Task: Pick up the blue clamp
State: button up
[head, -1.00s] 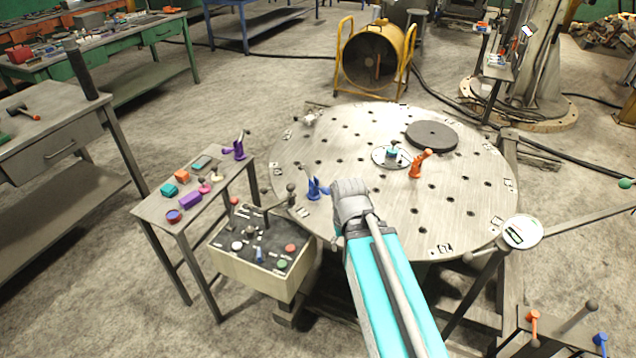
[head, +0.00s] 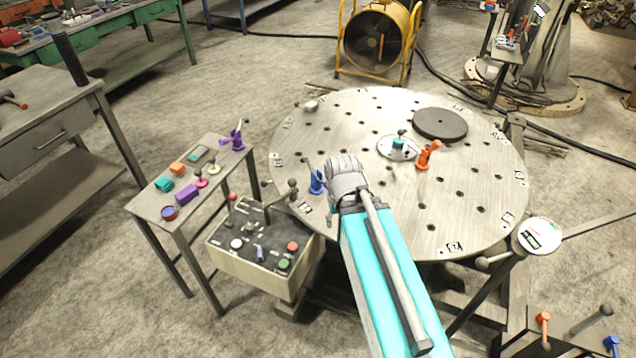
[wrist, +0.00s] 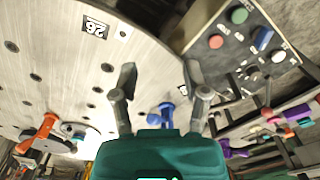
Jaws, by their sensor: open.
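A blue clamp (head: 316,183) stands on the round perforated metal table, near its left edge. My gripper shows in the head view just right of the clamp, with its fingers hidden behind my wrist. In the wrist view my gripper (wrist: 160,80) is open, its two fingers spread apart with nothing held. The blue clamp (wrist: 167,113) shows there between the fingers, partly hidden by the gripper's teal body. I cannot tell the exact gap between fingers and clamp.
The round table (head: 440,215) also bears an orange clamp (head: 427,156), a dark disc (head: 440,124) and a small hub with a teal part. A control box (head: 262,250) adjoins its left edge. A side table (head: 150,208) holds a purple clamp and small parts. Another blue clamp (head: 612,344) is at lower right.

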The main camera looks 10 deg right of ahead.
jog(key=shift+o, duration=1)
jog(key=shift+w, duration=0.3)
jog(key=n+t+y+b, duration=0.1)
jog(key=n+t+y, duration=0.1)
jog(key=n+t, duration=0.25)
send_near(318, 174)
jog(key=shift+w+a+f, duration=0.1)
jog(key=shift+w, duration=0.4)
jog(key=shift+f+b, duration=0.15)
jog(key=shift+b, duration=0.15)
jog(key=b+x, duration=0.7)
jog(key=x, duration=0.1)
jog(key=shift+f+b, duration=0.25)
jog(key=shift+b, duration=0.15)
jog(key=shift+s, duration=0.1)
jog(key=shift+f, duration=0.15)
notch_tip(318, 174, down, 3)
jog(key=b, duration=0.3)
jog(key=shift+b+x, duration=1.1)
